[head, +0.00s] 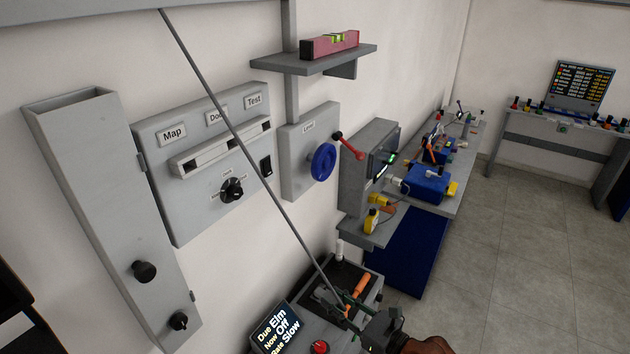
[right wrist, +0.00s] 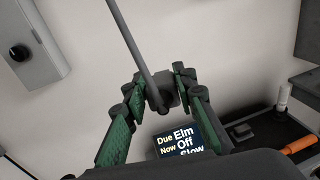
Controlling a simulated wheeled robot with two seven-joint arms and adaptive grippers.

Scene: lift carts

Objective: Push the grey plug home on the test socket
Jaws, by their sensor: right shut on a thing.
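The grey panel (head: 180,130) on the wall carries the labels Map, a partly covered middle one, and Test (head: 253,100). A pale slotted bar (head: 220,147) runs below them; I cannot make out a separate test socket. My right gripper (head: 347,308) is low at the front, well below and right of the panel. In the right wrist view it (right wrist: 160,82) is shut on a dark grey block, apparently the grey plug (right wrist: 167,95), at the end of a long straight grey rod or lead (head: 235,138). The lead rises past the panel to the overhead beam. My left gripper is not in view.
A console with a text screen (head: 275,328) and red button (head: 320,347) stands below the right gripper. A blue handwheel (head: 323,161) and red lever (head: 348,145) stick out right of the panel. A shelf (head: 315,60) holds a level above.

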